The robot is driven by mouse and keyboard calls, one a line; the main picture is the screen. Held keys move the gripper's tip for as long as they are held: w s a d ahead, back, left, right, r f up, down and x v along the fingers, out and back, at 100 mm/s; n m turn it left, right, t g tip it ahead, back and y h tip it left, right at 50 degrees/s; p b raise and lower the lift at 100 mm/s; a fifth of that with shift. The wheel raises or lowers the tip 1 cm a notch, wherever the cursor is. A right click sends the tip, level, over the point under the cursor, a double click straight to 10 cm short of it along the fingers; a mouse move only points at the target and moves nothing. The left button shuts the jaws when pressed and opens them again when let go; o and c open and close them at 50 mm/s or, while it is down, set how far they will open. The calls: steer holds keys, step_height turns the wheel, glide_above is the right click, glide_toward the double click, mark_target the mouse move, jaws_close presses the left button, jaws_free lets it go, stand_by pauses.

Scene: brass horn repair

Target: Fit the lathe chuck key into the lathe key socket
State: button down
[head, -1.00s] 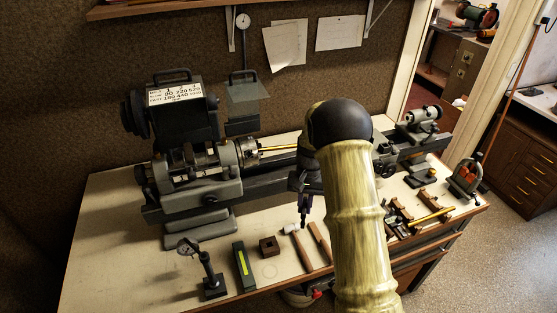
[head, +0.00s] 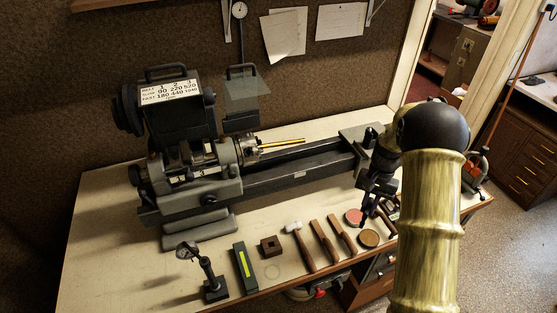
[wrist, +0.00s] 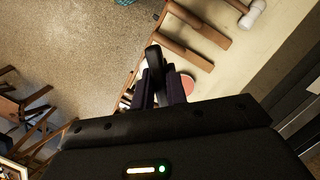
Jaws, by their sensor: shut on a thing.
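My gripper (head: 366,210) hangs over the right part of the bench, in front of the lathe's right end. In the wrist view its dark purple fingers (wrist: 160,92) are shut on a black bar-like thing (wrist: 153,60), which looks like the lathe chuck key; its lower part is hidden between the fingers. A small brown block with a dark square hole (head: 271,246), possibly the key socket, sits on the bench in front of the lathe, well left of my gripper. The lathe (head: 200,180) has its chuck (head: 245,149) at mid-bed, with a brass rod pointing right.
A hammer (head: 299,246), wooden-handled tools (head: 325,243), a pink disc (head: 354,216) and a brown disc (head: 369,238) lie along the front of the bench.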

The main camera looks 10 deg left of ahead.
steer(key=shift+d, duration=0.1)
stand_by(0.3)
steer(key=a+r+t+y+b, duration=0.2)
steer(key=a+r+b, duration=0.2)
steer(key=a, duration=0.6)
steer(key=a+r+t+y+b, duration=0.2)
steer(key=a+r+t+b, duration=0.15)
steer(key=a, duration=0.55)
steer(key=s+a+r+t+y+b, duration=0.2)
steer(key=s+a+r+t+b, duration=0.2)
steer(key=a+r, duration=0.6)
steer(key=s+b, duration=0.2)
steer(key=shift+s+a+r+y, duration=0.25)
steer(key=shift+s+a+y, duration=0.1)
steer(key=shift+y, duration=0.05)
steer(key=shift+t+b, duration=0.25)
steer(key=shift+b, duration=0.15)
steer(key=shift+w+d+r+b+x, duration=0.1)
steer(key=shift+w+b+x, duration=0.1)
steer(key=shift+x, duration=0.7)
steer(key=shift+w+d+r+b+x, duration=0.1)
steer(key=shift+w+b+x, duration=0.15)
steer(key=shift+x, duration=0.7)
steer(key=shift+w+d+r+b+x, duration=0.1)
steer(key=shift+b+x, duration=0.1)
steer(key=shift+x, duration=0.7)
steer(key=shift+w+b+x, duration=0.25)
steer(key=shift+b+x, duration=0.15)
steer(key=shift+x, duration=1.05)
